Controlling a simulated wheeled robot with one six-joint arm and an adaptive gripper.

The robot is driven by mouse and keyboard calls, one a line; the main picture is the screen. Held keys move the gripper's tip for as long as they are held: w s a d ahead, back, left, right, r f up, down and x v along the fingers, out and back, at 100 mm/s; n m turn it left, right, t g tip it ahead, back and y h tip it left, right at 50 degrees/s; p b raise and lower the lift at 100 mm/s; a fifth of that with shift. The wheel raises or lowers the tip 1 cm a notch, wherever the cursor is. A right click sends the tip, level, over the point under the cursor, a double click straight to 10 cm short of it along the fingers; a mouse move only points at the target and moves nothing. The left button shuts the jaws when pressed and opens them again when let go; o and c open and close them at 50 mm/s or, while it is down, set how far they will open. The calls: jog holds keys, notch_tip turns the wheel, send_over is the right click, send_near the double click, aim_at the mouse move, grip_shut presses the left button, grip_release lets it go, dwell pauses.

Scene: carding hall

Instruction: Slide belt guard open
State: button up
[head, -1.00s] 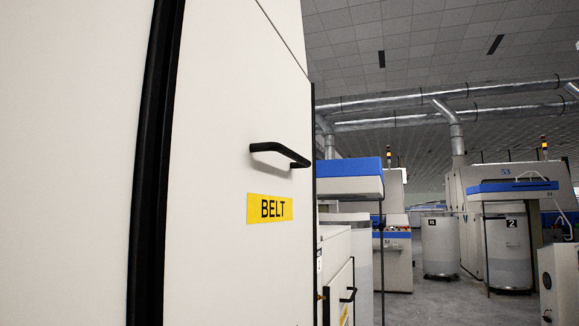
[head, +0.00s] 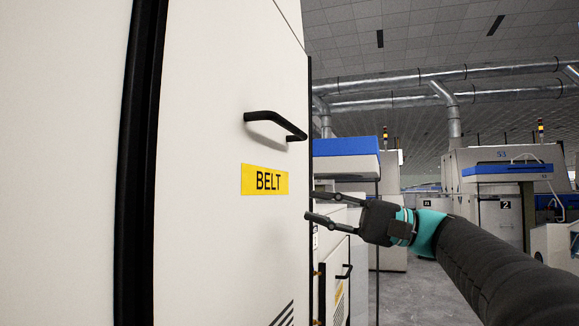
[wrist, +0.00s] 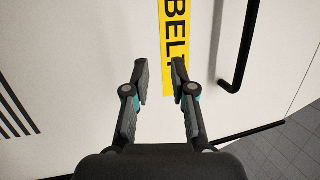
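The belt guard (head: 215,220) is a tall off-white panel with a yellow BELT label (head: 264,180). Its black bar handle (head: 276,125) sits above the label. My gripper (head: 310,205) is to the right of the label and lower than the handle, with its two fingers apart and pointing left. In the wrist view my gripper (wrist: 160,72) is open and empty in front of the panel. The label (wrist: 176,45) shows there between and beyond the fingertips, and the handle (wrist: 238,50) is to the right, outside the fingers. Neither finger is on the handle.
A black vertical strip (head: 140,160) runs along the panel's left side. Blue-topped machines (head: 345,150) stand beyond its right edge, with a lower cabinet door below. Ducts (head: 430,85) hang overhead. Grey floor (head: 410,295) is open at lower right.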

aim_at(294, 130)
jog(key=d+r+n+g+y, duration=0.3)
jog(key=d+r+n+g, duration=0.2)
jog(key=d+r, duration=0.15)
jog(key=p+x, duration=0.1)
jog(key=x, duration=1.2)
jog(key=shift+w+a+r+p, duration=0.15)
jog(key=shift+r+p, duration=0.15)
jog(key=shift+r, duration=0.05)
grip_shut()
